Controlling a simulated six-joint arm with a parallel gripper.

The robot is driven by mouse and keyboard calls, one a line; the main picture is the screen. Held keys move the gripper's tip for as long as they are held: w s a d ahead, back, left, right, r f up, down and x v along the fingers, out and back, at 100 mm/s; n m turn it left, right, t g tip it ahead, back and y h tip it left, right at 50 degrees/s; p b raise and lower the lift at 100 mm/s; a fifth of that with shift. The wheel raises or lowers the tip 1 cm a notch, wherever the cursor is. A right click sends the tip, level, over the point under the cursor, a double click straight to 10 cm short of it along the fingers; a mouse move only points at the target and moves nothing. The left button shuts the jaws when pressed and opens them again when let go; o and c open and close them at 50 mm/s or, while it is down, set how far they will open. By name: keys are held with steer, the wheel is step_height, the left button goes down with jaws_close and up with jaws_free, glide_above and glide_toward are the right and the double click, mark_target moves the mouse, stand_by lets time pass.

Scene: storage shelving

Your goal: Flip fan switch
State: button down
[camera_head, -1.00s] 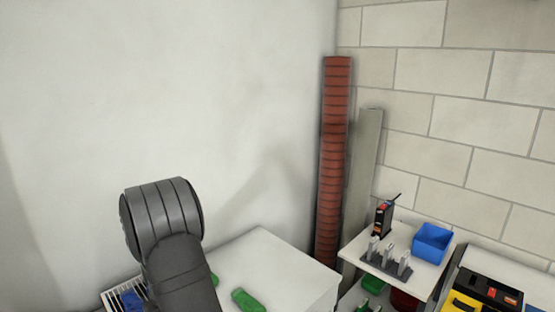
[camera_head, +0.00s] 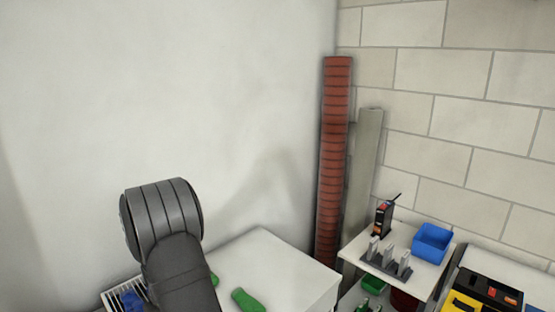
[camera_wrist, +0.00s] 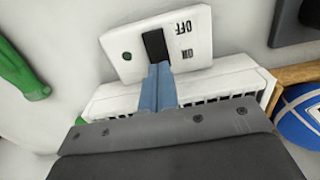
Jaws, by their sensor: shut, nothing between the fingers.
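In the wrist view, a white switch panel (camera_wrist: 195,30) carries a black rocker switch (camera_wrist: 154,42), a small green light (camera_wrist: 127,56) and OFF and ON lettering, seen upside down. The panel sits on a white slatted housing (camera_wrist: 230,83). My gripper (camera_wrist: 157,70) shows there as two blue-grey fingers, shut together and empty. Its tips are at the lower end of the black rocker. I cannot tell whether they touch it or press it. In the head view, my arm covers the area of the switch, and the gripper is hidden.
In the wrist view, a green object (camera_wrist: 18,72) lies left and a blue rounded object (camera_wrist: 302,114) right. In the head view, a green bottle (camera_head: 245,300) lies on a white surface (camera_head: 275,262). A shelf with a blue bin (camera_head: 432,243) stands right.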

steer(key=shift+f, duration=0.75)
stand_by(0.3)
steer(key=shift+r, duration=3.5)
step_height(320, 180, down, 7)
steer(key=shift+f, duration=0.1)
steer(key=shift+r, duration=0.2)
